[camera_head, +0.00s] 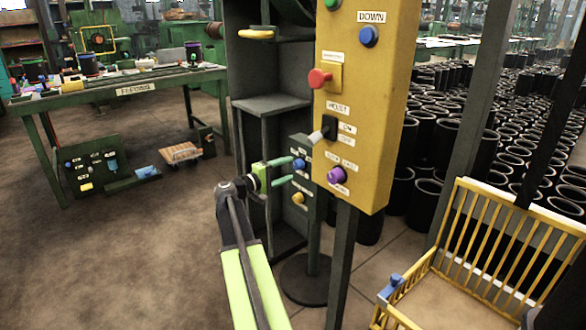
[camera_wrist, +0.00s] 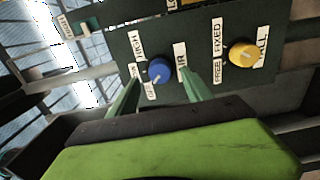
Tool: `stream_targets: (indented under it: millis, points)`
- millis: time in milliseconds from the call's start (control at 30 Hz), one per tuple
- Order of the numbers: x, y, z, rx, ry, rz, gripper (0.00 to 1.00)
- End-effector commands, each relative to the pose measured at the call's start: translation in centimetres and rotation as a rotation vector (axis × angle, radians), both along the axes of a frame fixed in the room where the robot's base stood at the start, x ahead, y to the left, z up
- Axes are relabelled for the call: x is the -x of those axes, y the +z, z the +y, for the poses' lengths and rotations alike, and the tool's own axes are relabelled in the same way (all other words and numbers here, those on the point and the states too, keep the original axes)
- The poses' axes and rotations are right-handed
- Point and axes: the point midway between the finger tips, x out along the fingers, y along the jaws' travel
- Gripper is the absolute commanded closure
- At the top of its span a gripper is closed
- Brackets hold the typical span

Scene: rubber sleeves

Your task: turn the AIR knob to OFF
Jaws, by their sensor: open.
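The blue AIR knob (camera_wrist: 158,70) sits on a dark green panel (camera_wrist: 215,92). An AIR label is to its right in the wrist view, a HIGH label to its upper left and a partly covered OFF label to its lower left. A small pale mark shows on the knob's face, but its exact direction is hard to read. My gripper (camera_wrist: 160,76) is open, with one green finger on each side of the knob. Contact cannot be told. In the head view the gripper (camera_head: 291,170) reaches the blue knob (camera_head: 299,164) from the left.
A yellow knob (camera_wrist: 242,54) with FREE and FIXED labels sits beside the AIR knob. A yellow control box (camera_head: 362,110) with several buttons and knobs hangs close above and right. A dark shelf rack (camera_head: 268,103) stands behind. A yellow wire cart (camera_head: 490,240) is at lower right.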

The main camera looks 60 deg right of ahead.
Motion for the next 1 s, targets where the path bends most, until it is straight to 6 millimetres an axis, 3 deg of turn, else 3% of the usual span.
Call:
stream_targets:
  millis: [33,300,500,1000]
  points:
    - [-0.4,0.0,1.6,0.000,0.003,0.000,0.42]
    - [-2.9,0.0,8.8,0.000,0.004,0.000,0.42]
    - [-4.0,0.0,12.1,0.000,0.001,0.000,0.42]
    - [-4.3,0.0,13.0,0.000,-0.001,0.000,0.42]
